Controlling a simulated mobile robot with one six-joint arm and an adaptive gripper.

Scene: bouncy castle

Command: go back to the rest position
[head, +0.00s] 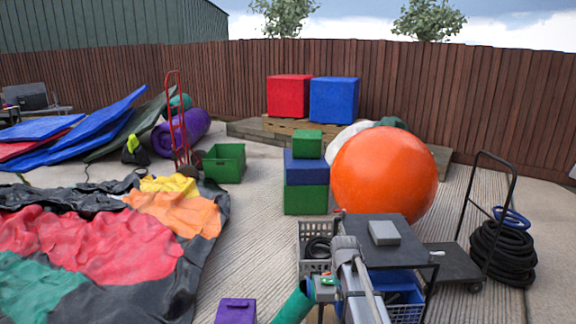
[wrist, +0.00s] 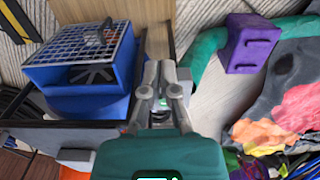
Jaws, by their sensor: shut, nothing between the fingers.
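My gripper (wrist: 160,68) shows in the wrist view with its grey fingers together and nothing between them. It hangs over the cart area, between a blue fan unit (wrist: 85,103) on the left and a teal tube (wrist: 208,60) on the right. In the head view my arm reaches in from the bottom, in front of a dark-topped cart. I cannot make out the fingertips there.
The cart (head: 385,228) holds a grey box (head: 384,232), with a grey basket (head: 312,235) at its left. A purple box (head: 236,311) joins the teal tube. A hand truck (head: 455,268) and black hose (head: 502,250) stand right.

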